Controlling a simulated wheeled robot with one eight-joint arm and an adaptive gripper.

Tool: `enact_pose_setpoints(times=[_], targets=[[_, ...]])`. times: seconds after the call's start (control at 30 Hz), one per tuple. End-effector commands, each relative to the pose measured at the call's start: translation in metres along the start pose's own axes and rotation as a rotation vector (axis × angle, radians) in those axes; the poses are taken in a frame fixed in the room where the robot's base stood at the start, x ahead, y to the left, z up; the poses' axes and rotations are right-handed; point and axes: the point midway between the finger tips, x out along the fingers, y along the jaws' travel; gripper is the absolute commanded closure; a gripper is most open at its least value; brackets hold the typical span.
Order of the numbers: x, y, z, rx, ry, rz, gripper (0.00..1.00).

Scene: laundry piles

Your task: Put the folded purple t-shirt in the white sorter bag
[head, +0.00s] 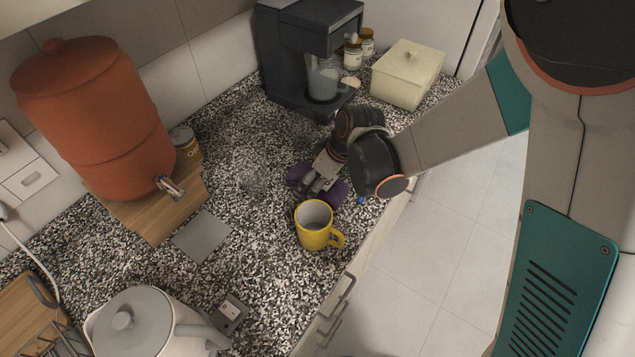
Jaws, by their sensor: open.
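My gripper (316,188) is open, low over the speckled counter, just behind a yellow mug (313,232). Purple patches show at both sides of its fingers; I cannot tell whether they are finger parts or a purple thing beneath. No shape that I can make out as a folded purple t-shirt is in view. No white sorter bag is in view. The mug stands upright, its handle toward the counter's front edge; nothing shows between the fingers for certain.
A black coffee machine (285,55) and a cream lidded box (407,73) stand behind my gripper. A terracotta dispenser (95,120) stands on a wooden board (150,222) at left. A white kettle (140,325) is at the front. The tiled floor at right is clear.

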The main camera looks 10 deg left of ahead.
Motion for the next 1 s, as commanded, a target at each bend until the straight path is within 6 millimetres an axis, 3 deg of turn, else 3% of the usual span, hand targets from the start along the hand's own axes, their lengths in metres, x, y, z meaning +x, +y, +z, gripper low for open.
enact_pose_setpoints(times=[0.1, 0.33, 0.77, 1.0], targets=[[-0.001, 0.0, 0.0, 0.0, 0.0, 0.0, 0.12], [-0.001, 0.0, 0.0, 0.0, 0.0, 0.0, 0.63], [-0.005, 0.0, -0.002, 0.0, 0.0, 0.0, 0.67], [-0.028, 0.0, -0.011, 0.0, 0.0, 0.0, 0.67]])
